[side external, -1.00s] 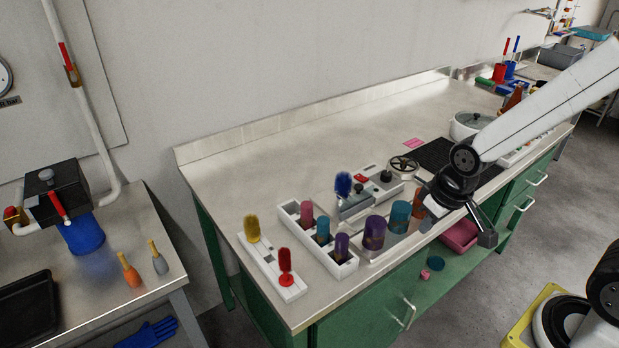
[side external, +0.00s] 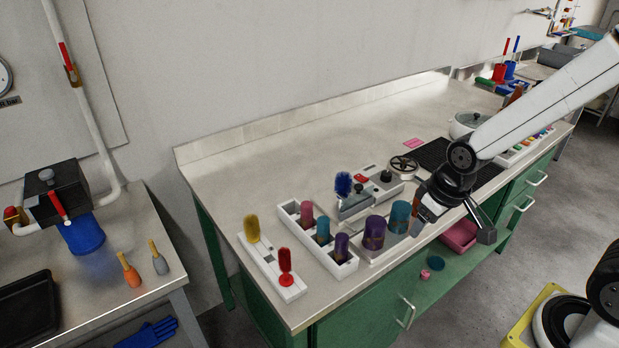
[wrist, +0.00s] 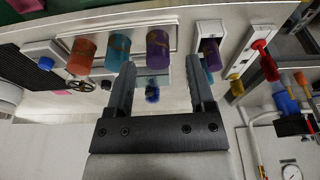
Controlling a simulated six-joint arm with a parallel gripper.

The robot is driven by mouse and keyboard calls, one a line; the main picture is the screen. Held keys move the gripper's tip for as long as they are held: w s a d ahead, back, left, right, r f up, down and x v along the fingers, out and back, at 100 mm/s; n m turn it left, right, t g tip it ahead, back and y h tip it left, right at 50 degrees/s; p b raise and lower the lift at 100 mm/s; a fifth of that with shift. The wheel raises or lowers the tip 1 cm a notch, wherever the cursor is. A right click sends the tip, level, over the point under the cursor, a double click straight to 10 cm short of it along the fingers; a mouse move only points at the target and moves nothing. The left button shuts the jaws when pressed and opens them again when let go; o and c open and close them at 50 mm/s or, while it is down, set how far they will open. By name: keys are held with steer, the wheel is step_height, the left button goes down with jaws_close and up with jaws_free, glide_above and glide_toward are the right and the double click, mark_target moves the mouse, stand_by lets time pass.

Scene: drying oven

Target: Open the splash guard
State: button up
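My gripper (side external: 457,224) is over the front right part of the steel bench, beside the row of coloured cups. In the wrist view my gripper (wrist: 162,78) has its two fingers wide apart with nothing between them. A small grey station (side external: 355,205) with a blue brush on it sits behind the cups. In the wrist view a pale, see-through-looking panel (wrist: 135,73) lies beyond the fingers near the blue brush. I cannot tell whether this panel is the splash guard, or whether it is open or shut.
Purple (side external: 375,232) and teal (side external: 398,217) cups stand in a tray close left of my gripper. A white rack (side external: 345,268) holds smaller cups. A handwheel (side external: 403,166) and a black mat (side external: 440,153) lie behind. The back left of the bench is clear.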

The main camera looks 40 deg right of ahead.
steer(key=w+d+r+n+g, duration=0.15)
steer(key=w+n, duration=0.25)
steer(key=w, duration=0.9)
steer(key=n+g, duration=0.1)
steer(key=n, duration=0.4)
glide_above(359, 185)
steer(key=shift+s+f, duration=0.1)
steer(key=shift+f, duration=0.3)
steer(key=shift+a+f, duration=0.1)
steer(key=shift+f, duration=3.8)
jaws_close()
